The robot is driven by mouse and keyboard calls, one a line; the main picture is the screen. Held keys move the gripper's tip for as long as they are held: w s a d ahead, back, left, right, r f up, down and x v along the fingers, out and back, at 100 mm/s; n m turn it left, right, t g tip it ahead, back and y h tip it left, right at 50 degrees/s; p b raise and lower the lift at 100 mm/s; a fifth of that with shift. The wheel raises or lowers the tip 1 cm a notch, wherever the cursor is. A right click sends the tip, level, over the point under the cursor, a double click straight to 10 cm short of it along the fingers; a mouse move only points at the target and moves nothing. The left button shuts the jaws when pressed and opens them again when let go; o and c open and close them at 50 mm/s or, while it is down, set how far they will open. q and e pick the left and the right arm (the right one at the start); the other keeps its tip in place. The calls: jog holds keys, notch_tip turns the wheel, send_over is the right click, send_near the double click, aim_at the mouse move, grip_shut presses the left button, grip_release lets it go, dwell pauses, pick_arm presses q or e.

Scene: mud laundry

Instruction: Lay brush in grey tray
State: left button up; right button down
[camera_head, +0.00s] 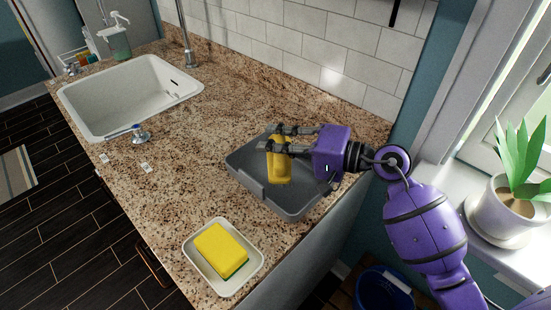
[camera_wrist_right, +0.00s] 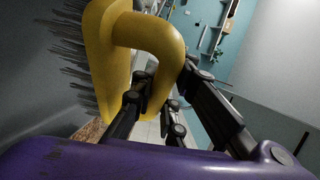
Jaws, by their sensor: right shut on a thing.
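The brush (camera_head: 279,172) is yellow with a looped handle and dark bristles. It also shows large in the right wrist view (camera_wrist_right: 107,60), bristles to the left. My right gripper (camera_head: 272,141) is shut on the brush's handle. In the head view the brush is over the inside of the grey tray (camera_head: 262,196), which lies on the granite counter near its right end. The bristles point toward a grey surface in the wrist view; I cannot tell whether they touch it. My left gripper is in neither view.
A white dish (camera_head: 213,279) with a yellow and green sponge (camera_head: 221,250) stands in front of the tray. A white sink (camera_head: 140,93) is at the left, with a blue-handled brush or tap part (camera_head: 139,135) near its front. A potted plant (camera_head: 503,209) stands at the right.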

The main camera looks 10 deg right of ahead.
notch_tip(320, 180, down, 4)
jog(key=shift+r, duration=0.1)
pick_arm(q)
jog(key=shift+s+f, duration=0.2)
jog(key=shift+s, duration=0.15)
pick_arm(e)
jog(key=shift+f, duration=0.25)
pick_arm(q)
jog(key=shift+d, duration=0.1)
pick_arm(e)
jog(key=shift+f, duration=0.2)
jog(key=c, duration=1.9)
grip_release()
jog(key=shift+c, duration=0.2)
jog(key=shift+o, duration=1)
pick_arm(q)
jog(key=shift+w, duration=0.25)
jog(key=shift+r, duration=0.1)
